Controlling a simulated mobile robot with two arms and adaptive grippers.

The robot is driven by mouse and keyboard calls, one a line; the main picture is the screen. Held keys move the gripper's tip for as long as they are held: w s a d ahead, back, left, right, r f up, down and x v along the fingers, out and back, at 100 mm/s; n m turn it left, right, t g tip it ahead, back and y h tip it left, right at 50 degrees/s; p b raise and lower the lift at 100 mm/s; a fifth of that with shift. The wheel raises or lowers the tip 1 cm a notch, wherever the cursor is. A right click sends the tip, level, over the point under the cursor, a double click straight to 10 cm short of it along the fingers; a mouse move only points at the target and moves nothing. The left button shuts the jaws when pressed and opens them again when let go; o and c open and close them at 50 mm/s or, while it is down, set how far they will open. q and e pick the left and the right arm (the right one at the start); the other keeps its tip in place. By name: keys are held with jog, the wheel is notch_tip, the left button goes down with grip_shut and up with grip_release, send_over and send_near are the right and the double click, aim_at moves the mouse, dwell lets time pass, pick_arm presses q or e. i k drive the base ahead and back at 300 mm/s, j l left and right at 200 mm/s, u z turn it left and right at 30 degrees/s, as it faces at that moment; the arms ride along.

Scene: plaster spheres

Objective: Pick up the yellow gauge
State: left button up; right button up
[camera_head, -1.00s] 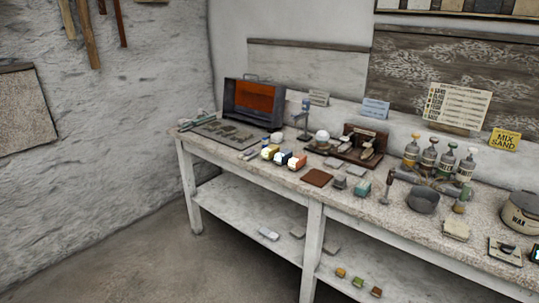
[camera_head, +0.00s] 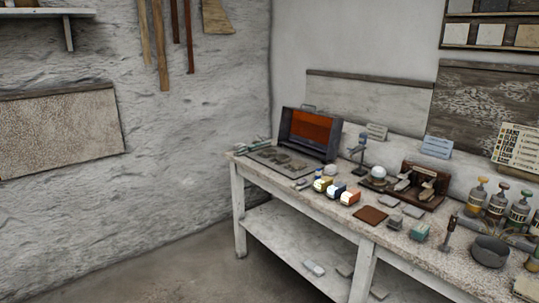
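A small yellow and white block (camera_head: 321,184), which may be the yellow gauge, sits near the front edge of the long workbench (camera_head: 300,199). It is the leftmost of a short row, with a blue and white block (camera_head: 336,190) and an orange and white block (camera_head: 350,198) to its right. It is too small to make out any markings. Neither of my grippers is in view.
An open case with an orange inside (camera_head: 311,130) stands behind a grey tray (camera_head: 284,160) at the bench's left end. A white sphere (camera_head: 378,172), a brown tile (camera_head: 370,215) and bottles (camera_head: 497,204) stand farther right. Floor to the left is clear.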

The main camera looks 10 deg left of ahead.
aim_at(321, 185)
jog(key=i+u, duration=0.15)
jog(key=i, duration=0.4)
jog(key=i+l+u, duration=0.1)
jog(key=i, duration=0.45)
jog(key=l, duration=0.1)
